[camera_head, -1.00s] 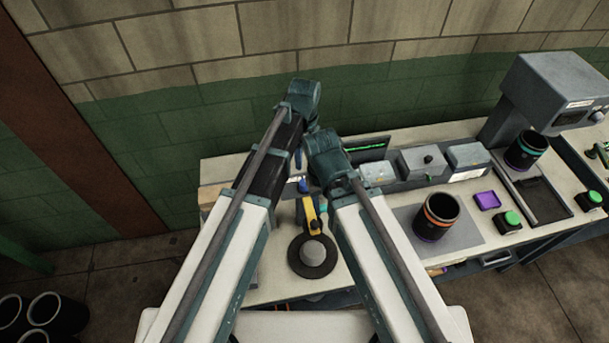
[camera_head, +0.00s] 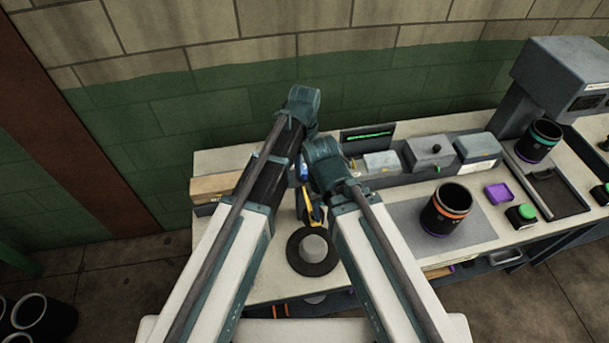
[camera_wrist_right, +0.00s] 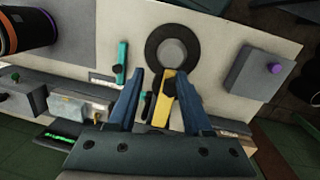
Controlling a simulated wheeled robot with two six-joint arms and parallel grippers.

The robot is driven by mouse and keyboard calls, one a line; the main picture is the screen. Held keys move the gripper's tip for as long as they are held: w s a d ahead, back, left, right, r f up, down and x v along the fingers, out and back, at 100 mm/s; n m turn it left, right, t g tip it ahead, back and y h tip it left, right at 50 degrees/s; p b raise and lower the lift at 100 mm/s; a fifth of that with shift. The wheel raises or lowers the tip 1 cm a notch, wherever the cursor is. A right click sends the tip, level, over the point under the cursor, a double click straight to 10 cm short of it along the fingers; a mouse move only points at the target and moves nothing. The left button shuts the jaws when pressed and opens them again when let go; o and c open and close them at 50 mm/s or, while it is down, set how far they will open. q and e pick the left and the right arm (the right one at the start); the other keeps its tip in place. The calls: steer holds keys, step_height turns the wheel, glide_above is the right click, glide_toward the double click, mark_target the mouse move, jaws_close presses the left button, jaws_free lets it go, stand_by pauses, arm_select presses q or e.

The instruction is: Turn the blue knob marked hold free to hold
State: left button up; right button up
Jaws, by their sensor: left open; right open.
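In the head view a small bright blue part (camera_head: 303,172) shows in the gap between my two arms, at the back of the bench; it may be the blue knob, but its marking and setting cannot be read. My left gripper (camera_head: 300,158) is open beside it, mostly hidden by its own arm. My right gripper (camera_wrist_right: 160,80) is open in the right wrist view, its blue fingers on either side of a yellow-handled tool (camera_wrist_right: 166,88). Whether they touch the tool cannot be told. No blue knob is clear in the right wrist view.
A dark disc with a grey hub (camera_head: 313,250) lies at the bench front. A black sleeve with an orange band (camera_head: 446,210) stands on a grey mat to the right. Grey boxes (camera_head: 429,153) line the back. A purple knob (camera_wrist_right: 275,68) tops a grey box.

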mark_target(304, 169)
arm_select(q)
steer(key=shift+f+b, duration=1.3)
steer(key=shift+f, duration=0.55)
arm_select(e)
steer(key=shift+f, duration=1.85)
arm_select(q)
jaws_close()
